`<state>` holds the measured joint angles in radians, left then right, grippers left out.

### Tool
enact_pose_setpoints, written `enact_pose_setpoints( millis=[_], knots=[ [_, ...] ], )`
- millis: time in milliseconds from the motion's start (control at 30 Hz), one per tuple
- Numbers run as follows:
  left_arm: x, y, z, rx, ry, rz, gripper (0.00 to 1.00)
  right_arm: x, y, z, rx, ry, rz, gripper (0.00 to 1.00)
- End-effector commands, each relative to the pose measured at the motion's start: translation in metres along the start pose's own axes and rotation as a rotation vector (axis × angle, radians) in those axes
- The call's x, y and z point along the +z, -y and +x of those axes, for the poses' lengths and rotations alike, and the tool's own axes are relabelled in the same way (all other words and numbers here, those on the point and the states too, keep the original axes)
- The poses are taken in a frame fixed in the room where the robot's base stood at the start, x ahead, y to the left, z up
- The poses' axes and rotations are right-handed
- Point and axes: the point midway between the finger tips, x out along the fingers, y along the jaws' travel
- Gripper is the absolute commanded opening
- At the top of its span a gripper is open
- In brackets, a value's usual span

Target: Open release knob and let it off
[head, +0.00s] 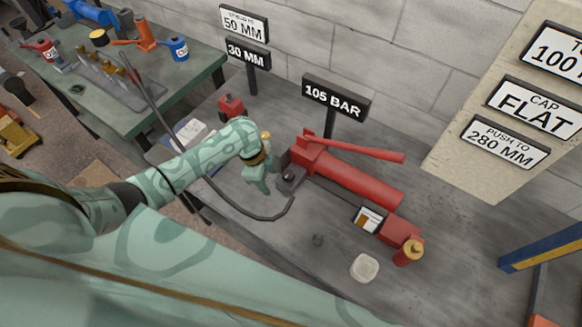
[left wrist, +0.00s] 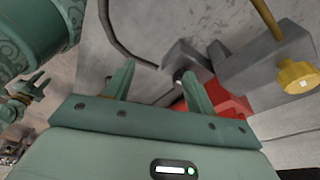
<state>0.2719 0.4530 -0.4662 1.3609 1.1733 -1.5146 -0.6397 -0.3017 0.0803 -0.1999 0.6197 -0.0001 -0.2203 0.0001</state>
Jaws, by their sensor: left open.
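A red hand pump (head: 350,178) with a long red handle (head: 360,150) lies on the grey bench. A dark block with a small round knob (head: 289,178) sits at its left end. My left gripper (head: 262,183) is just left of that block, pointing down. In the left wrist view its two fingers (left wrist: 156,72) are apart with nothing between them. A small round metal end (left wrist: 180,75) on a grey block shows close to the right fingertip; I cannot tell if they touch. A gold knob (left wrist: 298,76) shows farther right. A green gripper-like part (left wrist: 24,92) shows at the left edge, probably my right gripper.
A dark hose (head: 250,212) curves over the bench below my left gripper. Signs stand behind, one reading 105 BAR (head: 336,98). A gold-capped red cylinder (head: 408,252) and a pale round dish (head: 365,268) are at the pump's right end. A green bench (head: 190,90) stands behind left.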

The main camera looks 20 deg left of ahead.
Motion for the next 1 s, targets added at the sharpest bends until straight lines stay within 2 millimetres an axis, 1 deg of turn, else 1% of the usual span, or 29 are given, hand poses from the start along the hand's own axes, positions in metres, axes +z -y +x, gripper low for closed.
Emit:
enact_pose_setpoints(
  millis=[33, 67, 100, 200, 300, 367, 467, 567, 800, 900, 1000],
  knots=[
    [0.001, 0.02, -0.023, 0.02, -0.012, 0.062, 0.55, -0.002, 0.0, -0.003, 0.0, -0.002, 0.0, 0.36],
    [0.0, 0.029, -0.036, 0.039, -0.026, 0.103, 0.55, -0.002, 0.0, -0.003, 0.001, -0.003, 0.0, 0.36],
    [-0.001, 0.04, -0.053, 0.062, -0.046, 0.157, 0.55, -0.002, 0.0, -0.004, 0.001, -0.003, 0.0, 0.36],
    [-0.001, 0.06, -0.09, 0.104, -0.095, 0.266, 0.55, -0.003, 0.0, -0.006, 0.001, -0.004, 0.0, 0.36],
    [-0.002, 0.069, -0.111, 0.124, -0.128, 0.326, 0.55, -0.003, 0.0, -0.007, 0.0, -0.005, 0.0, 0.36],
    [-0.002, 0.07, -0.114, 0.13, -0.138, 0.343, 0.55, -0.003, 0.0, -0.006, 0.0, -0.005, 0.0, 0.36],
    [-0.004, 0.068, -0.105, 0.134, -0.144, 0.347, 0.55, -0.003, 0.0, -0.003, 0.0, -0.004, 0.0, 0.36],
    [-0.006, 0.065, -0.086, 0.134, -0.145, 0.346, 0.55, -0.001, 0.001, 0.003, -0.001, -0.002, 0.0, 0.36],
    [-0.013, 0.056, -0.023, 0.134, -0.145, 0.343, 0.55, 0.003, 0.002, 0.022, -0.003, 0.005, 0.0, 0.36],
    [-0.016, 0.052, 0.0, 0.133, -0.145, 0.343, 0.55, 0.005, 0.003, 0.03, -0.004, 0.008, 0.0, 0.36],
    [-0.018, 0.05, 0.019, 0.132, -0.145, 0.343, 0.55, 0.007, 0.003, 0.036, -0.005, 0.011, 0.0, 0.36]
  ],
)
